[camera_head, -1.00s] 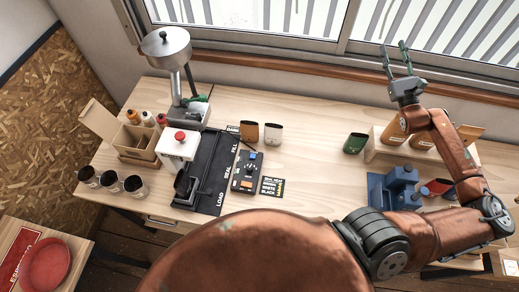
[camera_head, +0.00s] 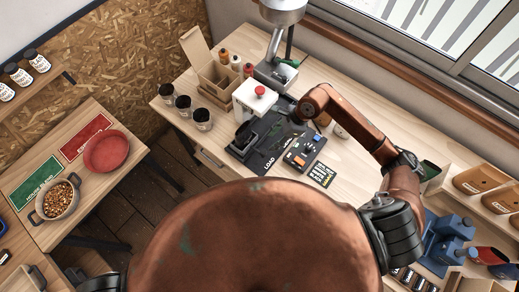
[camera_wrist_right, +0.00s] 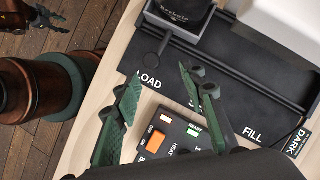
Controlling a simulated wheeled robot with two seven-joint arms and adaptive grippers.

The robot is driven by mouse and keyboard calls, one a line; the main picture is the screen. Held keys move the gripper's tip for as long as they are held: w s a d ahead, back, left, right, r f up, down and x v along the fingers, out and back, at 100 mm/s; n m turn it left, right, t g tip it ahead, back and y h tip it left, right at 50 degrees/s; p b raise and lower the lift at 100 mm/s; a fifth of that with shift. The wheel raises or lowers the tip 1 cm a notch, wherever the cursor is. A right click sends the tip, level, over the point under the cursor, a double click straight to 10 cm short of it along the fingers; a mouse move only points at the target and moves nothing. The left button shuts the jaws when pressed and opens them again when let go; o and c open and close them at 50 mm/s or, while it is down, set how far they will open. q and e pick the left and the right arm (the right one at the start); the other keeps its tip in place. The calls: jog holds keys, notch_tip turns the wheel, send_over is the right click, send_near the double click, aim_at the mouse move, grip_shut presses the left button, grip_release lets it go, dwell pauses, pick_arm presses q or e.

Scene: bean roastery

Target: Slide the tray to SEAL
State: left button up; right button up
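The dark tray (camera_head: 243,140) sits at the LOAD end of the black track in the head view. In the right wrist view the tray (camera_wrist_right: 188,38) carries a dark container (camera_wrist_right: 180,10) and has a round-ended handle (camera_wrist_right: 150,59) toward me. My right gripper (camera_wrist_right: 160,78) is open and empty above the track's near edge, with the handle just beyond its fingertips and no clear contact. In the head view its fingers are mostly hidden by my forearm. The SEAL label is hidden. Part of my left gripper (camera_wrist_right: 42,17) seems to show at the wrist view's corner; its fingers are unclear.
A white sealer with a red button (camera_head: 260,90) stands behind the track. A control box with an orange switch (camera_head: 302,150) lies close under my right fingers. Several dark cups (camera_head: 183,106) stand left. A blue device (camera_head: 447,240) is at right.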

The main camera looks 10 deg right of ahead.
aim_at(264, 151)
jog(key=shift+n, duration=0.3)
jog(key=x, duration=0.2)
jog(key=s+p+x, duration=0.1)
jog(key=x, duration=0.5)
jog(key=shift+s+a+p, duration=0.2)
jog(key=shift+a+p, duration=0.05)
jog(key=shift+p, duration=0.05)
grip_shut()
jog(key=shift+g, duration=0.3)
